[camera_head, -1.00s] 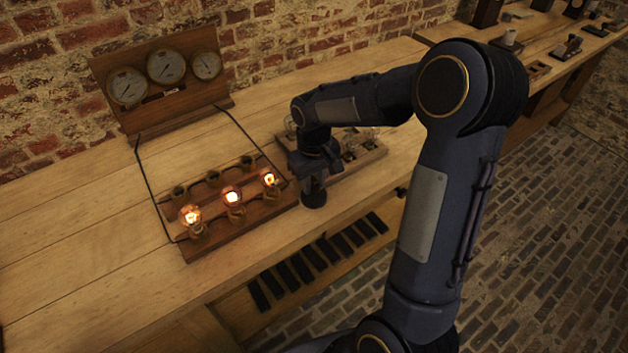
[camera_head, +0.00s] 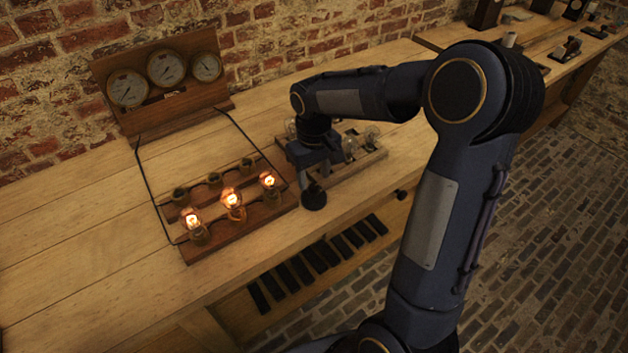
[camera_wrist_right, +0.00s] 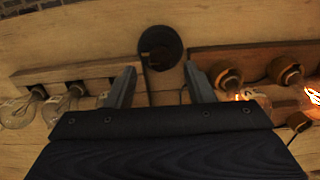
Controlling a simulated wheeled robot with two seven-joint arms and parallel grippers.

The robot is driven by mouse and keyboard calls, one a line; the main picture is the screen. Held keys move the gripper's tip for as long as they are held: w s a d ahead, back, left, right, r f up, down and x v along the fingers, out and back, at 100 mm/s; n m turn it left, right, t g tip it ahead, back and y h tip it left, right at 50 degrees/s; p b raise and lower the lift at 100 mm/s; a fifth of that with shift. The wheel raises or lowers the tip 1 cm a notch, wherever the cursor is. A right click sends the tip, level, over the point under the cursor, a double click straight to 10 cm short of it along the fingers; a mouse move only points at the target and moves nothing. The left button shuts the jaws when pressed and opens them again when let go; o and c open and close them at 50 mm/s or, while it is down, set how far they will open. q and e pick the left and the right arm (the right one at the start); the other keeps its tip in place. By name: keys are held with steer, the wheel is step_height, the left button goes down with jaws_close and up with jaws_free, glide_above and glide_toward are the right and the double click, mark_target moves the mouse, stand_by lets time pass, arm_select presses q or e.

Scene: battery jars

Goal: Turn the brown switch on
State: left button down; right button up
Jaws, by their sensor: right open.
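A small dark round switch (camera_head: 313,197) stands on the bench between the two wooden racks. It also shows in the right wrist view (camera_wrist_right: 160,46) as a dark disc with a small knob; its brown colour and lever position are hard to make out. My right gripper (camera_head: 312,170) is beside and above the switch, on its far side in the head view. In the wrist view the gripper (camera_wrist_right: 161,80) is open and empty, with the switch just beyond the gap between its fingertips. I see no clear contact. My left gripper is not in view.
A rack (camera_head: 222,236) with three glowing bulbs and several sockets stands left of the switch, wired to a board with three gauges (camera_head: 165,66). A rack with unlit bulbs (camera_head: 365,160) stands right. The bench's front edge is close to the switch.

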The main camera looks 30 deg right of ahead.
mark_target(314, 186)
step_height(314, 186, up, 4)
steer(key=shift+r, duration=0.2)
stand_by(0.4)
steer(key=shift+s+r, duration=0.1)
steer(key=shift+r, duration=0.05)
steer(key=s+a+r+m+t+y+p, duration=0.1)
steer(key=s+a+r+t+y, duration=0.1)
steer(key=s, duration=0.8)
steer(key=s+a+r+m+t+y+p, duration=0.1)
steer(key=s+a, duration=0.4)
steer(key=s, duration=0.6)
steer(key=r+t, duration=0.1)
steer(key=t, duration=0.1)
steer(key=shift+a+r+m+t+y, duration=0.2)
steer(key=shift+r+m+t+y, duration=0.1)
steer(key=shift+y, duration=0.1)
